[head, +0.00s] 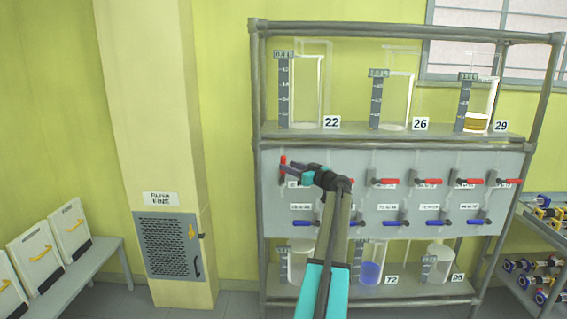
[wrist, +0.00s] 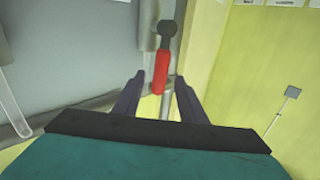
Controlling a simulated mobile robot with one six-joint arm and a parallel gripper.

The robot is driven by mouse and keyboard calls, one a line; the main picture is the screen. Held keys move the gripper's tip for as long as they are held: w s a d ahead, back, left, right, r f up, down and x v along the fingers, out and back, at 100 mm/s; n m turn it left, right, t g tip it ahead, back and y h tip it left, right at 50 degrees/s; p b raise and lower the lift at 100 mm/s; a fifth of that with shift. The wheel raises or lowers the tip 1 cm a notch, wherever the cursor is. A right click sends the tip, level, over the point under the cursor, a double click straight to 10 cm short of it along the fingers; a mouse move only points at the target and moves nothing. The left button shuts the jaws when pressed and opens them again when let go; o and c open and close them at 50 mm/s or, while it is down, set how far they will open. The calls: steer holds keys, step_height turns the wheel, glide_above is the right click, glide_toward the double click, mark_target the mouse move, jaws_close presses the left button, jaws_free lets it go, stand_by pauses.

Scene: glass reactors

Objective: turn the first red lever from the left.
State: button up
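The first red lever from the left (head: 283,163) is on the upper row of the grey panel, near its left edge, and stands upright, unlike the other red levers. In the wrist view the red lever (wrist: 161,72) hangs from a dark round pivot, between and just beyond the fingertips. My gripper (head: 290,168) is at the panel's left side, right by the lever. In the wrist view my gripper (wrist: 156,82) is open, with one finger on each side of the lever. No contact is clear.
Other red levers (head: 386,181) lie horizontal along the upper row, with blue levers (head: 390,223) below. Glass vessels (head: 307,90) stand on the shelf above and on the lower shelf. A rack post (head: 258,200) is close on the left. A bench (head: 85,262) stands farther left.

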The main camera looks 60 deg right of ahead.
steer(key=shift+p+x, duration=0.6)
steer(key=shift+x, duration=1.65)
jaws_close()
